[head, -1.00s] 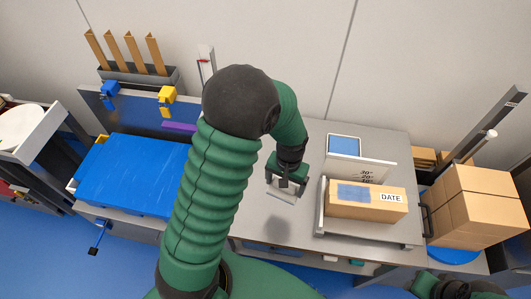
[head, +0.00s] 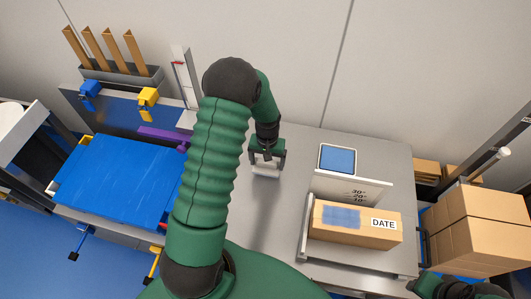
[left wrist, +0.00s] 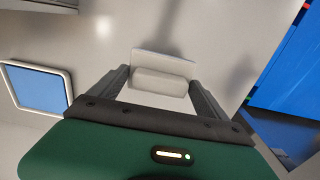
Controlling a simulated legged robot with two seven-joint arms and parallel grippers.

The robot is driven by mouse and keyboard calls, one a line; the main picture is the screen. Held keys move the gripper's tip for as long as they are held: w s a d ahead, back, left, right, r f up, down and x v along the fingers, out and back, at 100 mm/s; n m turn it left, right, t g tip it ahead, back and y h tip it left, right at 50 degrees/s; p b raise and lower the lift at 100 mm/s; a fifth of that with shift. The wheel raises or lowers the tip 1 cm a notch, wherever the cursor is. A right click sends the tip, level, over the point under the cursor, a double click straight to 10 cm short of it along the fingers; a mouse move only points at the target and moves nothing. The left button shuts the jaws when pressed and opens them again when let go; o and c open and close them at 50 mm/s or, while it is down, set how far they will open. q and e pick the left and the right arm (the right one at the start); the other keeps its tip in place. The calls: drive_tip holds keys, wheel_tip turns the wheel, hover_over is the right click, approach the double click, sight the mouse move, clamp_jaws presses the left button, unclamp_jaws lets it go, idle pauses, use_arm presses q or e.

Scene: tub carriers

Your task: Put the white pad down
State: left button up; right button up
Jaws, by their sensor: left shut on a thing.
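My left gripper (head: 266,161) is shut on the white pad (head: 265,173) over the grey bench, left of the blue-topped square tray. In the left wrist view the pad (left wrist: 165,75) sits between the two fingers of the gripper (left wrist: 160,85), with a wide thin plate and a thicker bar. A faint shadow falls on the bench beside it. I cannot tell whether the pad touches the bench. Part of my right gripper (head: 458,287) shows at the lower right edge; its fingers are not clear.
A blue board (head: 120,180) lies at left. The bench around the pad is clear.

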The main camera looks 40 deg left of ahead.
use_arm(q)
drive_tip(key=w+a, duration=0.1)
drive_tip(key=w+a+f, duration=0.1)
drive_tip(key=w+a, duration=0.2)
drive_tip(key=a, duration=0.1)
drive_tip(key=shift+w+f, duration=0.25)
drive_tip(key=shift+w, duration=0.1)
drive_tip(key=f, duration=0.2)
drive_tip(key=shift+s+d+f+p, duration=0.1)
drive_tip(key=shift+s+f+p, duration=0.15)
drive_tip(key=shift+f+p, duration=0.1)
drive_tip(key=shift+w+f, duration=0.1)
drive_tip(key=shift+f, duration=0.1)
drive_tip(key=o, duration=1)
